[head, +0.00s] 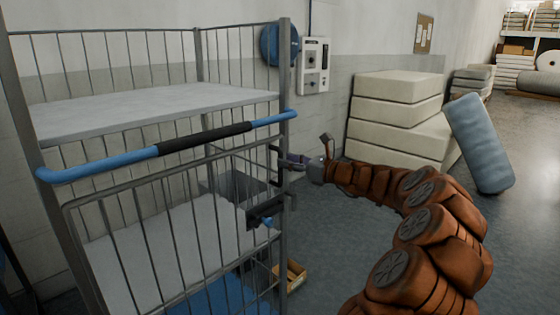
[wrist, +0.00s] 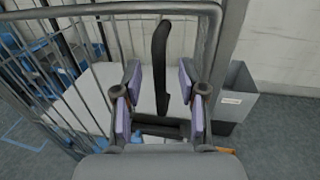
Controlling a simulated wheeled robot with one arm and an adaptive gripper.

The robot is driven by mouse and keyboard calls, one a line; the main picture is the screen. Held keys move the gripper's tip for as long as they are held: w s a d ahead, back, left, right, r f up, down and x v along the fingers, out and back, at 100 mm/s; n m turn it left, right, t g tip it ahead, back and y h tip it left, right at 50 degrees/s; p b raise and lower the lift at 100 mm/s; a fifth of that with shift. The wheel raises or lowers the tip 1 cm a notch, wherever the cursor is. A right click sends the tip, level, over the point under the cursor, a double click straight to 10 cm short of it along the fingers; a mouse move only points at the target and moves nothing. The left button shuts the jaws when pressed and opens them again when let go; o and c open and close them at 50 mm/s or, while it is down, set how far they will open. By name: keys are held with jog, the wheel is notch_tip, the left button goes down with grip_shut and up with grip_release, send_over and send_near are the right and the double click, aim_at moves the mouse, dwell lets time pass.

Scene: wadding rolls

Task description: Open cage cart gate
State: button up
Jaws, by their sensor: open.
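The cage cart (head: 285,60) stands at the left of the head view. Its barred lower gate (head: 170,176) lies close to the right front post and looks shut. A black upright handle (head: 274,166) is on the gate near that post, with a black latch piece (head: 262,212) below it. My gripper (head: 292,161) is at the gate's right edge, beside the handle. In the wrist view, its purple pads (wrist: 160,90) are spread apart, with the black handle (wrist: 160,50) showing between them. I cannot tell whether either pad touches it.
A blue bar with a black grip (head: 205,137) crosses the cart above the gate. A grey bin (wrist: 237,95) stands beyond the cart's post. Cream foam blocks (head: 395,115) and a leaning blue-grey roll (head: 480,143) are to the right.

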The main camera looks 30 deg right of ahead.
aim_at(280, 184)
jog(key=shift+x, duration=1.65)
grip_shut()
